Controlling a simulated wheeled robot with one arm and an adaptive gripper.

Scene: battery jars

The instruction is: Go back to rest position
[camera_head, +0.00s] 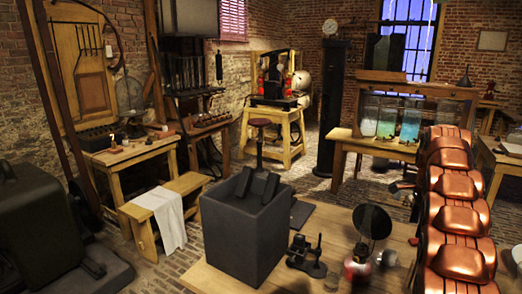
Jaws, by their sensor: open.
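I cannot make out my gripper or its fingertips anywhere in the head view. The rest position itself has no visible marker. Glass battery jars (410,122) with greenish-blue liquid stand in a wooden frame on a table in the back right.
A dark box (240,235) with two black bars on top stands in the centre foreground. A wooden tabletop (225,280) bears small dark devices and a round disc (372,222). Ribbed copper-coloured shapes (458,215) fill the right. A bench (190,184) with white cloth (165,215) stands left. Brick floor (170,262) shows between.

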